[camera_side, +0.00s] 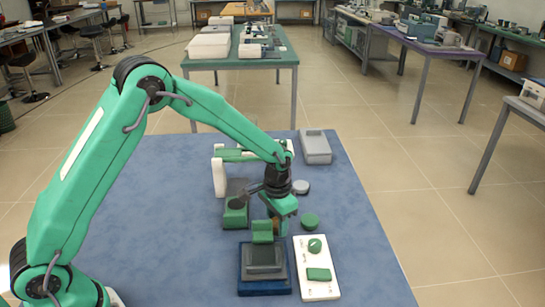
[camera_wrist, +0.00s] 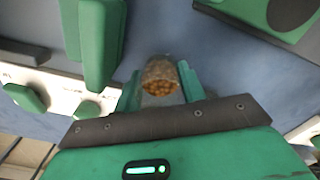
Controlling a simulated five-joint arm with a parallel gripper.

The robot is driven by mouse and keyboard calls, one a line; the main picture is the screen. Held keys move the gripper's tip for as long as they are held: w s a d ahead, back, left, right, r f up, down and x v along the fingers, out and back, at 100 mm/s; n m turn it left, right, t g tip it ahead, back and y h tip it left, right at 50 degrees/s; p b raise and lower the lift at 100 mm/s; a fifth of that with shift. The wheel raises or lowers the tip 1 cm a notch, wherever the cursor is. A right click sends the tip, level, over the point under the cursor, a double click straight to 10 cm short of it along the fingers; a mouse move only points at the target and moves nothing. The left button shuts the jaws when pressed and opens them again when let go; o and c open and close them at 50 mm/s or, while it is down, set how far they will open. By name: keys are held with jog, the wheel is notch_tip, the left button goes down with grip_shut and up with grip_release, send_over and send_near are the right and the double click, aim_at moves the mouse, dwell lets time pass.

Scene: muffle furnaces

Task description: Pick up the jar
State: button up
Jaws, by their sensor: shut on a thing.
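The jar (camera_wrist: 160,76) is a small clear container with amber-brown granules in it. In the wrist view it sits between the two green fingers of my gripper (camera_wrist: 161,88), which are shut on it from both sides. In the side view my gripper (camera_side: 281,222) points down, low over the blue table, behind the green block and grey block on a dark blue base. I cannot make out the jar there, nor whether its bottom touches the table.
A white panel (camera_side: 309,291) with a green knob and green button lies close at the right. A stacked grey block (camera_side: 264,257) on a blue base stands in front. A green disc (camera_side: 310,220), a grey disc (camera_side: 301,187) and a grey box (camera_side: 315,147) lie beyond. The table's right side is clear.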

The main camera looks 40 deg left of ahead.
jog(key=shift+r, duration=0.1)
notch_tip(320, 180, up, 10)
dwell(0.6)
jog(key=shift+a, duration=0.1)
dwell(0.3)
jog(key=s+a+f+n, duration=0.1)
jog(key=a+n, duration=0.5)
jog(key=a, duration=0.8)
jog(key=shift+s, duration=0.2)
jog(key=shift+f, duration=0.15)
jog(key=shift+f, duration=2.75)
